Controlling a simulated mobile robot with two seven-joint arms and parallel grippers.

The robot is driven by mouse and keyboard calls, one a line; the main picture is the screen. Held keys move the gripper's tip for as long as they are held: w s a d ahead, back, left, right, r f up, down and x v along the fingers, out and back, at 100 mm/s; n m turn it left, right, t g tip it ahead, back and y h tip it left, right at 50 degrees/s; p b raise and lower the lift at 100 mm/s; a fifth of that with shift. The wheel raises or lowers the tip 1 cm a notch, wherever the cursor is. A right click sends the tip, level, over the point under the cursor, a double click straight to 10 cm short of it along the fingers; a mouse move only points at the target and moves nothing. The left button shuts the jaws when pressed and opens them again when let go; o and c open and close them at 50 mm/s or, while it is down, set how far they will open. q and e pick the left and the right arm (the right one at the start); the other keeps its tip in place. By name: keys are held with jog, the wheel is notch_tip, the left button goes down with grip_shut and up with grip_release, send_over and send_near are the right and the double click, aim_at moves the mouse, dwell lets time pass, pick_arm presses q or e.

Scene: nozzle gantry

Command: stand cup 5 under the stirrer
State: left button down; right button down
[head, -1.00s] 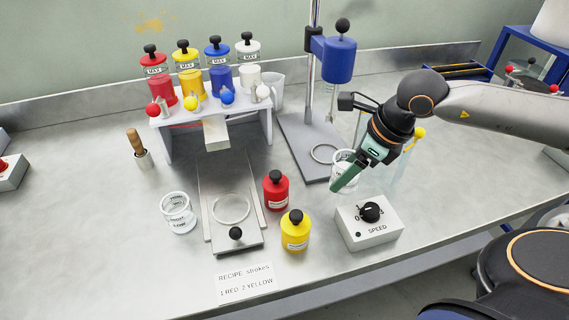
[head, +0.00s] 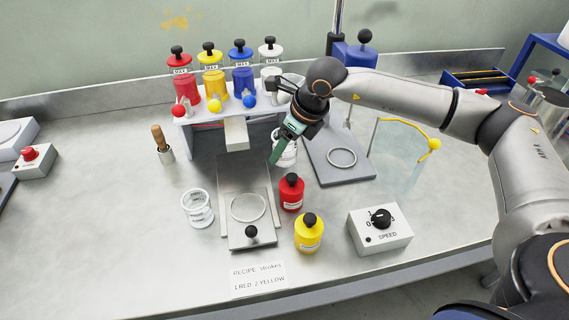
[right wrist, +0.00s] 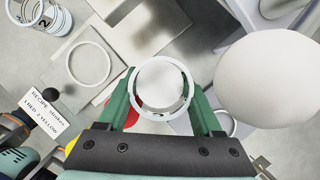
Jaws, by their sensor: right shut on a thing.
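My right gripper (head: 277,155) is shut on a clear cup (head: 287,158), held left of the stirrer base in the head view. The cup is partly hidden by the green finger, and I cannot read its number. In the right wrist view the cup's white rim (right wrist: 161,64) shows between the two green fingers of the gripper (right wrist: 160,108). The stirrer's blue head (head: 362,54) is partly hidden behind my arm. Its grey base (head: 345,175) carries an empty white ring (head: 342,149). My left gripper is not in view.
A red bottle (head: 291,193) and a yellow bottle (head: 308,233) stand below the held cup. The speed box (head: 380,230) is in front of the stirrer. A clear guard with a yellow knob (head: 434,144) stands right. Another cup (head: 197,210) stands left of the sliding plate (head: 248,236).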

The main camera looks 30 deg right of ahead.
aim_at(285, 157)
notch_tip(285, 157, down, 3)
jog(key=shift+f, duration=2)
jog(key=shift+f, duration=0.15)
jog(key=shift+c, duration=0.2)
grip_release()
jog(key=shift+a, duration=0.1)
